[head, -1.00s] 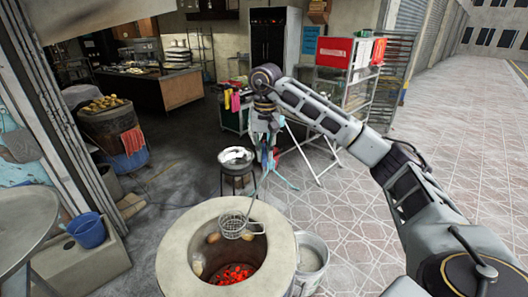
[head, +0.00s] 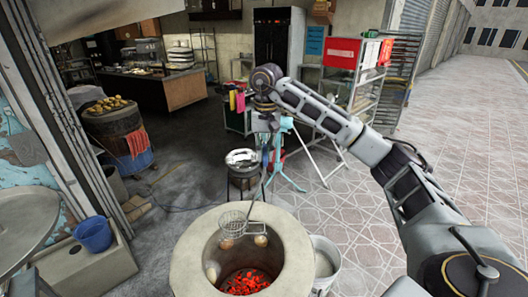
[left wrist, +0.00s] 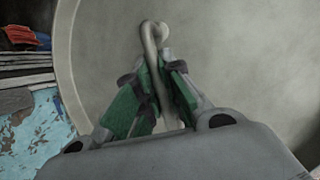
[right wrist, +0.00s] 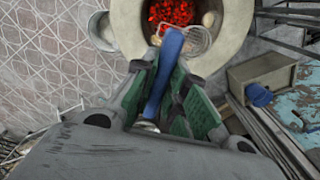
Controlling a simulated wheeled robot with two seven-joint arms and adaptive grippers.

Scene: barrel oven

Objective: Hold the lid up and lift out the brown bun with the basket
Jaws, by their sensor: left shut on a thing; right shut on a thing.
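The barrel oven (head: 295,250) stands open, with red coals (head: 246,281) inside. Several buns show inside its mouth: one (head: 261,240) right of the wire basket, one (head: 226,243) under the basket's edge and one (head: 212,272) at the left wall; which is the brown one is unclear. The wire basket (head: 232,224) is at the mouth's far edge, its load unclear. My right gripper (head: 267,150) is shut on its blue handle (right wrist: 168,65). The round grey lid (head: 35,215) is held up at the left. My left gripper (left wrist: 158,85) is shut on the lid's handle (left wrist: 150,40).
A white bucket (head: 325,265) stands right of the oven. A pan on a stand (head: 242,160) is behind it. A blue bucket (head: 93,234) sits on a ledge at the left. Open paved floor (head: 370,215) lies to the right.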

